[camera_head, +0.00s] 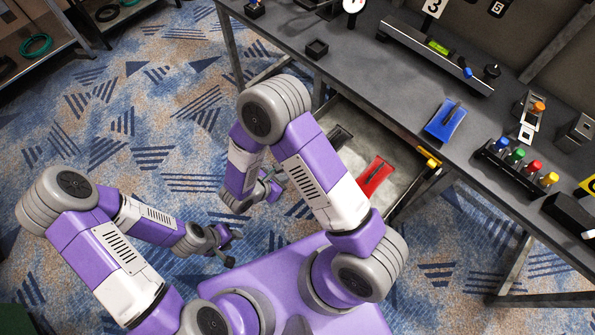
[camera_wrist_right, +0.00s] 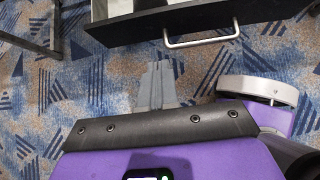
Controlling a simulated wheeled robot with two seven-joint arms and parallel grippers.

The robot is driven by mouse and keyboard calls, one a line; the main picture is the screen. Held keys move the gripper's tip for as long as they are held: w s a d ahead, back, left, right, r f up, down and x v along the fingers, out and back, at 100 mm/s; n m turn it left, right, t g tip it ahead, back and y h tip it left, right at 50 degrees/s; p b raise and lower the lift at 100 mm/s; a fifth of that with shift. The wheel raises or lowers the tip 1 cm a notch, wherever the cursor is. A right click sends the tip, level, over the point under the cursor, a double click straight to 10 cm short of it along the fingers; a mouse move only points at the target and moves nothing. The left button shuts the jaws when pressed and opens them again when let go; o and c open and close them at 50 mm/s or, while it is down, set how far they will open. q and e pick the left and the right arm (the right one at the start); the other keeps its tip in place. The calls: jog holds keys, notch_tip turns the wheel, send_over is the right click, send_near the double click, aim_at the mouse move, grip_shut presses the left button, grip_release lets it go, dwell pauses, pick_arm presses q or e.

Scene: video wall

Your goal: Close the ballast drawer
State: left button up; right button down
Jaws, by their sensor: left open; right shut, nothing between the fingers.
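The ballast drawer (camera_head: 398,160) is pulled out from under the workbench. A red weight-like piece (camera_head: 376,176) and a dark piece (camera_head: 340,136) lie inside it. My right arm hides part of the drawer in the head view. In the right wrist view its black front (camera_wrist_right: 180,24) with a silver bar handle (camera_wrist_right: 202,41) crosses the top. My right gripper (camera_head: 277,184) is shut and empty, in front of the drawer; its fingers (camera_wrist_right: 157,66) point toward the drawer front, apart from it. My left gripper (camera_head: 226,243) is open and empty, farther left over the carpet.
The workbench top (camera_head: 400,90) holds a blue piece (camera_head: 445,121), a rack of coloured knobs (camera_head: 516,162) and a long bar with a green level (camera_head: 438,47). A yellow piece (camera_head: 428,156) is at the bench edge. Shelving (camera_head: 45,50) stands upper left. Carpet between is clear.

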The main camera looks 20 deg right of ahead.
jog(key=d+r+b+x, duration=0.2)
jog(key=b+x, duration=0.1)
jog(key=x, duration=0.9)
jog(key=shift+w, duration=0.3)
jog(key=shift+d+f, duration=0.15)
jog(key=shift+d, duration=0.05)
